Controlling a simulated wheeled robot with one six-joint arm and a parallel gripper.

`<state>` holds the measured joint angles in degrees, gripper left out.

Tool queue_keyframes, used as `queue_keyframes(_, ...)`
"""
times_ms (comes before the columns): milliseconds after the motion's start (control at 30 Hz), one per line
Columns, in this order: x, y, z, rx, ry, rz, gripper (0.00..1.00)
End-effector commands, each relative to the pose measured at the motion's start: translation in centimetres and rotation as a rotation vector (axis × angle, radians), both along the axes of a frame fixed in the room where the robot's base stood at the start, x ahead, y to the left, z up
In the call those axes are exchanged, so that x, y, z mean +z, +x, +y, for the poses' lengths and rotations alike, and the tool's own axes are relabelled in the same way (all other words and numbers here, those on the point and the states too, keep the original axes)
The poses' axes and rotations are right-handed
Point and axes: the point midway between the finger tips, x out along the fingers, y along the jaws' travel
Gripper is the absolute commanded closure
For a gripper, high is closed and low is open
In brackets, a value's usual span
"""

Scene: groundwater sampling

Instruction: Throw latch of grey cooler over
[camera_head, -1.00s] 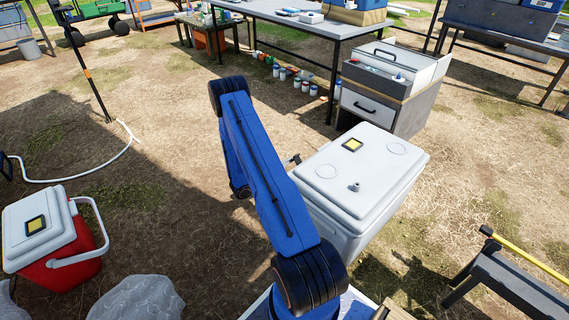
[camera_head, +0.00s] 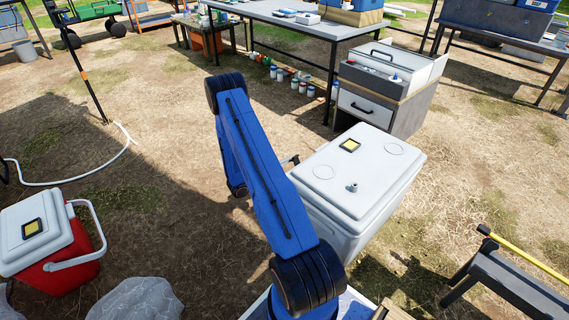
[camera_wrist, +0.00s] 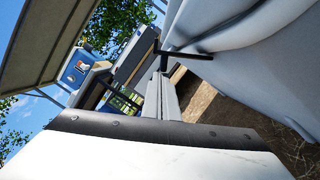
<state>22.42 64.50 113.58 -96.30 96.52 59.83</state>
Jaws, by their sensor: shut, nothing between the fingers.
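The grey cooler (camera_head: 365,172) stands on the ground just right of my arm in the head view, its pale lid closed. Its side fills the right of the wrist view (camera_wrist: 245,45). A dark bar (camera_wrist: 187,56), which looks like the latch, juts out from the cooler's side. A dark piece also shows beside the cooler in the head view (camera_head: 291,160). My gripper (camera_wrist: 161,80) is shut and empty, its pale fingertips close to the dark bar. I cannot tell whether they touch.
A red cooler with a white lid (camera_head: 32,232) stands at the lower left. A drawer cabinet (camera_head: 380,108) stands behind the grey cooler, beside a long table (camera_head: 285,22). A black stand with a yellow bar (camera_head: 505,275) is at the lower right. Bare ground lies left of my arm.

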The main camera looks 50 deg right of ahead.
Motion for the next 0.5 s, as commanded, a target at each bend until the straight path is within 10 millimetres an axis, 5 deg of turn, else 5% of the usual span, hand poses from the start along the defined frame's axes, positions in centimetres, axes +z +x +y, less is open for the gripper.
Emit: queue_keyframes(500,2.7,-1.8,0.1,0.0,-0.026,-0.374,1.0)
